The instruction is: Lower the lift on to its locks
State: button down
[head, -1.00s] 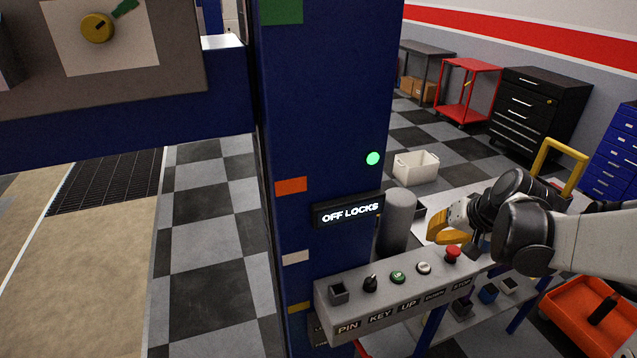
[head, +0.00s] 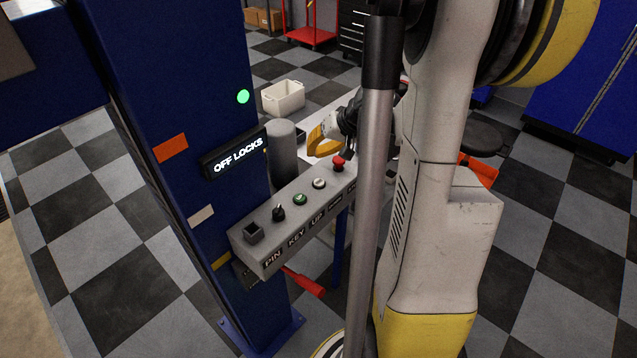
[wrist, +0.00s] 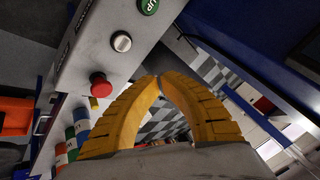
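The blue lift post (head: 150,60) carries a display (head: 238,155) reading "OFF LOCKS" and a lit green lamp (head: 243,97). Below it is a grey control box (head: 265,240) labelled PIN, KEY and UP; the labels further along are partly hidden. It has a square pin socket (head: 253,232), a black key switch (head: 278,213), a green UP button (head: 300,199), a white button (head: 319,183) and a red stop button (head: 338,162). My gripper (head: 318,140) is just beyond the stop end, apart from the buttons. In the wrist view its yellow fingertips (wrist: 160,78) meet, holding nothing visible.
A red-handled lever (head: 302,282) sticks out below the control box. A grey cylinder (head: 282,152) stands behind the box. A white bin (head: 283,97) is on the floor beyond. My own column and arm cover the middle right. Checkered floor is open at left.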

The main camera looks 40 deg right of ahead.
jog(key=b, duration=0.6)
send_near(309, 180)
jog(key=shift+w+r+x, duration=0.1)
jog(key=shift+w+x, duration=0.05)
jog(key=shift+x, duration=1.1)
jog(key=shift+w+r+x, duration=0.1)
jog(key=shift+w+x, duration=0.05)
jog(key=shift+x, duration=1.05)
jog(key=shift+a, duration=0.15)
jog(key=shift+f+b, duration=0.4)
jog(key=shift+f+b, duration=0.35)
jog(key=shift+f, duration=0.05)
jog(key=shift+r, duration=0.1)
jog(key=shift+r+p, duration=0.6)
jog(key=shift+r, duration=0.15)
notch_tip(309, 180, up, 5)
jog(key=p, duration=0.3)
jog(key=shift+p, duration=0.35)
